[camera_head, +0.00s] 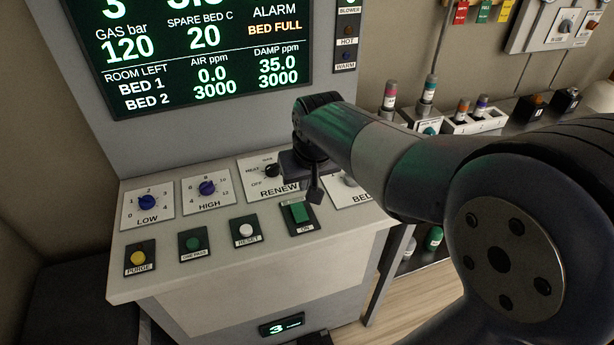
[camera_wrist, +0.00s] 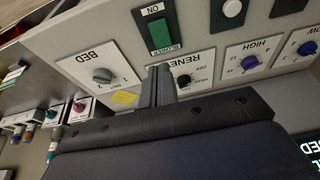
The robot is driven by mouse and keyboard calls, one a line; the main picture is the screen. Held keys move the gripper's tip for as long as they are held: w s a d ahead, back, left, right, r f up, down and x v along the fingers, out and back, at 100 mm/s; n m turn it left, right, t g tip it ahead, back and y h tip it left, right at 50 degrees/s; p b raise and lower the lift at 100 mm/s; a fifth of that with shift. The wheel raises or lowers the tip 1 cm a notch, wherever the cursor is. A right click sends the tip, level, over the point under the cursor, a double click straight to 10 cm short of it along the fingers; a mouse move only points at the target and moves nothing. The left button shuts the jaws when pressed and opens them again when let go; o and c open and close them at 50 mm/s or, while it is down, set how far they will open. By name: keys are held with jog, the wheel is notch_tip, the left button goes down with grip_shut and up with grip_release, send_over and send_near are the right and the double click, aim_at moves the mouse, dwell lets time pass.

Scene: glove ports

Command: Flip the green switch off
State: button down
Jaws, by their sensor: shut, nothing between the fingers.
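The green switch (camera_head: 297,212) is a rectangular rocker on a black plate on the sloped console, with an ON label at its front edge. In the wrist view the same green switch (camera_wrist: 160,34) shows between an ON label and a BLOWER label. My gripper (camera_head: 315,196) is shut and empty, fingers pointing down just right of and behind the switch. In the wrist view my gripper (camera_wrist: 158,72) has its fingertips just short of the switch's BLOWER label. I cannot tell whether the fingers touch the panel.
The RENEW knob (camera_head: 270,170) and the BED knob (camera_head: 350,180) are close to my gripper. The white RESET button (camera_head: 246,230) is left of the switch, with green and yellow buttons further left. A display screen (camera_head: 200,45) stands behind. Vials (camera_head: 428,90) stand at the right.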

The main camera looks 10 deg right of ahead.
jog(key=shift+v, duration=1.1)
jog(key=shift+w+f+b, duration=0.1)
jog(key=shift+f+b, duration=0.05)
jog(key=shift+b, duration=0.25)
jog(key=b, duration=0.2)
jog(key=w+a+b, duration=0.1)
jog(key=b, duration=0.2)
jog(key=shift+w+r, duration=0.1)
jog(key=shift+r, duration=0.15)
jog(key=shift+r, duration=0.1)
